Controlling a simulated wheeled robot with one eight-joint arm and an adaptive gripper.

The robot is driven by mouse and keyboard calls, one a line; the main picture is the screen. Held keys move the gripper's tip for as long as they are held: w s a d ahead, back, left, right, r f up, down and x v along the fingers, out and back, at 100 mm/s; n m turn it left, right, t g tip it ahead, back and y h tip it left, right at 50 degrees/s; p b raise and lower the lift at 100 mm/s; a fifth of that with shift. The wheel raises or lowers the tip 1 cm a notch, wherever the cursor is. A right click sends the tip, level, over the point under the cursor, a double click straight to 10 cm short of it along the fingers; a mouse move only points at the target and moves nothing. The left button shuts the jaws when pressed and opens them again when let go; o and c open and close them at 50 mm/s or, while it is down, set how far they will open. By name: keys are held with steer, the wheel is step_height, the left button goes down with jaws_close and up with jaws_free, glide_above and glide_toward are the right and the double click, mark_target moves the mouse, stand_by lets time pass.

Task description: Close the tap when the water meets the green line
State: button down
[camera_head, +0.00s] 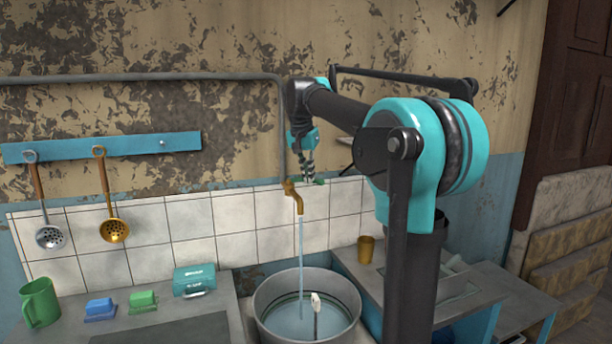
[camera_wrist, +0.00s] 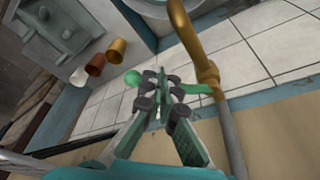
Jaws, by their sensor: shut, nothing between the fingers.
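The brass tap (camera_head: 292,195) sticks out from the tiled wall, and a stream of water (camera_head: 301,250) falls from it into the grey metal pot (camera_head: 352,293). A dark greenish line (camera_head: 281,301) runs around the pot's inner wall. Bluish water (camera_head: 293,322) lies inside; its exact gap to the line is hard to tell. My gripper (camera_head: 309,168) is shut and empty, just right of and above the tap. In the wrist view the shut fingers (camera_wrist: 163,98) are close to the tap (camera_wrist: 198,58) and overlap its green handle (camera_wrist: 197,88); contact is unclear.
A white-tipped stick (camera_head: 315,300) stands up at the pot. A brass-coloured cup (camera_head: 366,249) stands right of it. On the left counter are a green mug (camera_head: 39,302), a teal box (camera_head: 194,280) and small blue and green items. A vertical pipe (camera_head: 282,130) runs beside my gripper.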

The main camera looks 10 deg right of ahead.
stand_by(0.3)
steer(key=w+d+n, duration=0.1)
steer(key=n, duration=0.1)
steer(key=shift+w+d+n+y, duration=0.3)
steer(key=shift+d+y, duration=0.05)
steer(key=shift+y, duration=0.05)
steer(key=shift+w+d, duration=0.4)
steer(key=shift+w, duration=0.35)
